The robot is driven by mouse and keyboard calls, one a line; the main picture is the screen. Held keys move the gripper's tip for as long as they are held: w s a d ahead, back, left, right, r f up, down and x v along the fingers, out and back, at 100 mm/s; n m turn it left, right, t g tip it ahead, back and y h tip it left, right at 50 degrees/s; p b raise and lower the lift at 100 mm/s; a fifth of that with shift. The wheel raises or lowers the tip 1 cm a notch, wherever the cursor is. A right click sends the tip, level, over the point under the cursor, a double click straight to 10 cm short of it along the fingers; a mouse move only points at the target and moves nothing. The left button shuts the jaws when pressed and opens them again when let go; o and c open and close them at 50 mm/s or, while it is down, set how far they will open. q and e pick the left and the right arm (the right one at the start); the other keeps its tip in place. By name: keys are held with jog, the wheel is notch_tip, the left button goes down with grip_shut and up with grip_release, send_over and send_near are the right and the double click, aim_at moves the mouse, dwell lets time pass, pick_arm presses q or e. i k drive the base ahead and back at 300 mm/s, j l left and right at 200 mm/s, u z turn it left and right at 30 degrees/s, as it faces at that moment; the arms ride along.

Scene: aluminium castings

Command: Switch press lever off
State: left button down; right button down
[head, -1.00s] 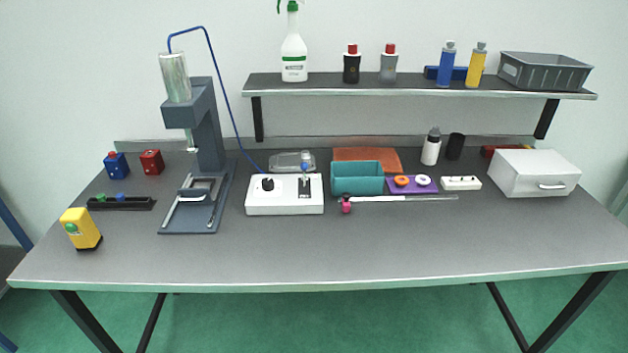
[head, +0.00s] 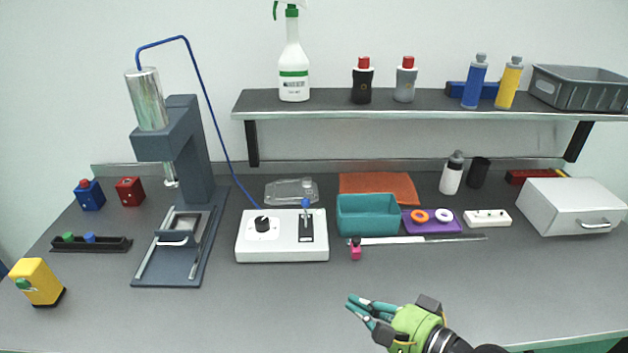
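The white control box (head: 282,250) stands on the table right of the press (head: 185,140). It has a round black knob (head: 263,224) on the left and a small lever with a blue tip (head: 305,204) over a dark slotted plate (head: 306,228) on the right. The blue tip shows near the plate's far end. A blue hose (head: 200,85) runs from the press cylinder to the box. My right gripper (head: 350,302), green with teal fingers, is over the table's front, right of and nearer than the box, touching nothing visible. Its finger gap is unclear. My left gripper is out of view.
A teal bin (head: 367,220) stands right of the box, with a pink-ended rod (head: 410,240) in front of it. A clear case (head: 291,191) lies behind the box. The table in front of the box is clear.

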aim_at(305, 202)
jog(key=i, duration=0.85)
